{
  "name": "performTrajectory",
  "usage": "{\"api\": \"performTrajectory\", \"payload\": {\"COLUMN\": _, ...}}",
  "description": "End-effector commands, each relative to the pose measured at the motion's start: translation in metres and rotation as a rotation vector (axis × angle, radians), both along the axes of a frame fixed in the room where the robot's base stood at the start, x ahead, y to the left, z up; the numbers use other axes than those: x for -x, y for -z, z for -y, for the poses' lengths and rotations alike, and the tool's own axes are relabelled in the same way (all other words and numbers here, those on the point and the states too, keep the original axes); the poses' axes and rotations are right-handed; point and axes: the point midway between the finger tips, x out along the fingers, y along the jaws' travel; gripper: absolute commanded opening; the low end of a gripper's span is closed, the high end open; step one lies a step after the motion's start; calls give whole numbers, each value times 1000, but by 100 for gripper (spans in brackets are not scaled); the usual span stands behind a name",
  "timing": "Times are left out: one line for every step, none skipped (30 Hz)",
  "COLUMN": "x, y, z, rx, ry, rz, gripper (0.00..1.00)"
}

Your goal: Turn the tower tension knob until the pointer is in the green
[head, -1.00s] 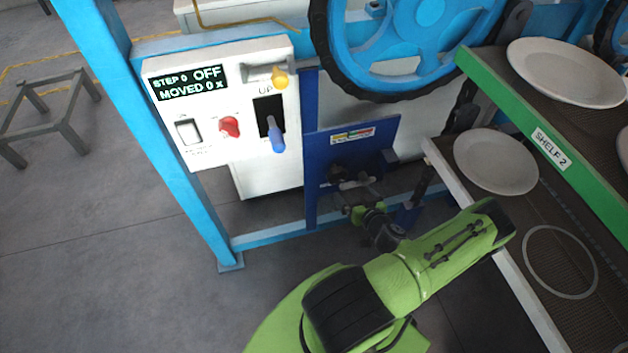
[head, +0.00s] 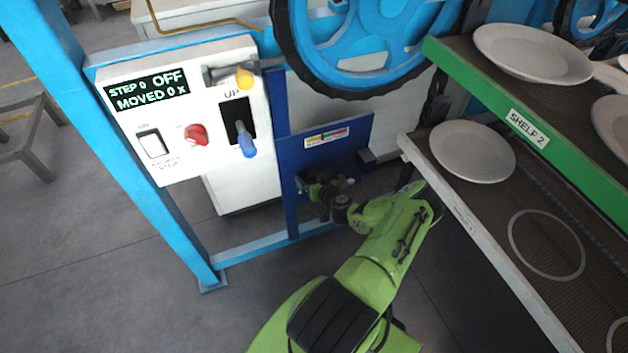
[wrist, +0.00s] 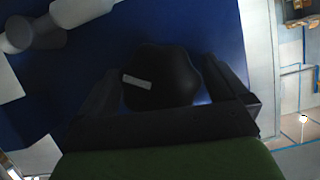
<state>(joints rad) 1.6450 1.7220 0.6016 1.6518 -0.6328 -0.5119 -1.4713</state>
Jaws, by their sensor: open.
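The tension knob (wrist: 165,78) is black and lobed, with a pale marker bar on its face, on a dark blue panel (wrist: 190,28). In the wrist view it sits between the two fingers of my gripper (wrist: 168,95). The fingers are open, one on each side of it; I cannot tell if they touch it. In the head view my gripper (head: 322,188) is in front of the blue panel and mostly hides the knob. A colour-banded gauge (head: 326,137) with red, yellow and green is above it. Its pointer is too small to read.
A white control box (head: 180,110) with a display, red knob and blue-handled lever is left of the panel. Shelves with plates (head: 472,151) stand close to my arm's right. A blue post (head: 115,150) is on the left. The floor in front is clear.

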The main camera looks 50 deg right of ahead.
Motion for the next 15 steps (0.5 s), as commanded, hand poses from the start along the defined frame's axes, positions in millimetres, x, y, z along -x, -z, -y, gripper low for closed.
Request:
{"api": "performTrajectory", "payload": {"x": 0, "y": 0, "z": 0, "rx": 0, "ry": 0, "rz": 0, "gripper": 100}}
{"api": "performTrajectory", "payload": {"x": 0, "y": 0, "z": 0, "rx": 0, "ry": 0, "rz": 0, "gripper": 100}}
{"api": "performTrajectory", "payload": {"x": 0, "y": -1, "z": 0, "rx": 0, "ry": 0, "rz": 0, "gripper": 100}}
{"api": "performTrajectory", "payload": {"x": 0, "y": -1, "z": 0, "rx": 0, "ry": 0, "rz": 0, "gripper": 100}}
{"api": "performTrajectory", "payload": {"x": 0, "y": -1, "z": 0, "rx": 1, "ry": -1, "rz": 0, "gripper": 100}}
{"api": "performTrajectory", "payload": {"x": 0, "y": -1, "z": 0, "rx": 1, "ry": -1, "rz": 0, "gripper": 94}}
{"api": "performTrajectory", "payload": {"x": 0, "y": -1, "z": 0, "rx": 1, "ry": -1, "rz": 0, "gripper": 89}}
{"api": "performTrajectory", "payload": {"x": 0, "y": -1, "z": 0, "rx": 1, "ry": -1, "rz": 0, "gripper": 85}}
{"api": "performTrajectory", "payload": {"x": 0, "y": -1, "z": 0, "rx": 1, "ry": -1, "rz": 0, "gripper": 79}}
{"api": "performTrajectory", "payload": {"x": 0, "y": -1, "z": 0, "rx": 1, "ry": -1, "rz": 0, "gripper": 74}}
{"api": "performTrajectory", "payload": {"x": 0, "y": -1, "z": 0, "rx": 1, "ry": -1, "rz": 0, "gripper": 69}}
{"api": "performTrajectory", "payload": {"x": 0, "y": -1, "z": 0, "rx": 1, "ry": -1, "rz": 0, "gripper": 63}}
{"api": "performTrajectory", "payload": {"x": 0, "y": -1, "z": 0, "rx": 1, "ry": -1, "rz": 0, "gripper": 59}}
{"api": "performTrajectory", "payload": {"x": 0, "y": -1, "z": 0, "rx": 1, "ry": -1, "rz": 0, "gripper": 54}}
{"api": "performTrajectory", "payload": {"x": 0, "y": -1, "z": 0, "rx": 1, "ry": -1, "rz": 0, "gripper": 50}}
